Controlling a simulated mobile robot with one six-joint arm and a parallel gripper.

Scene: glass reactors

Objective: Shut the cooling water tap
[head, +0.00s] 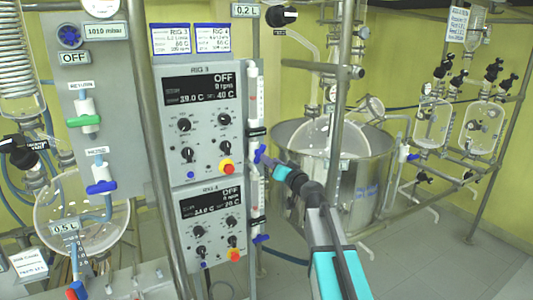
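A blue tap handle (259,153) sits at the foot of the upper clear flow tube (254,95), at the right edge of the control panels. My gripper (271,162) reaches up from the lower right, with its tip at or just beside this handle. Contact and finger opening are too small to make out. A second blue tap (261,239) is at the foot of the lower tube. On the left grey panel are a green-handled tap (84,121) and a blue-handled tap (101,187) under small labels. I cannot read which tap is marked cooling water.
Two control boxes, upper (203,118) and lower (212,219), stand left of my gripper. A vertical steel post (341,100) and a large steel vessel (376,155) are close on the right. Glass vessels (433,124) stand farther right. Floor (440,260) is clear at lower right.

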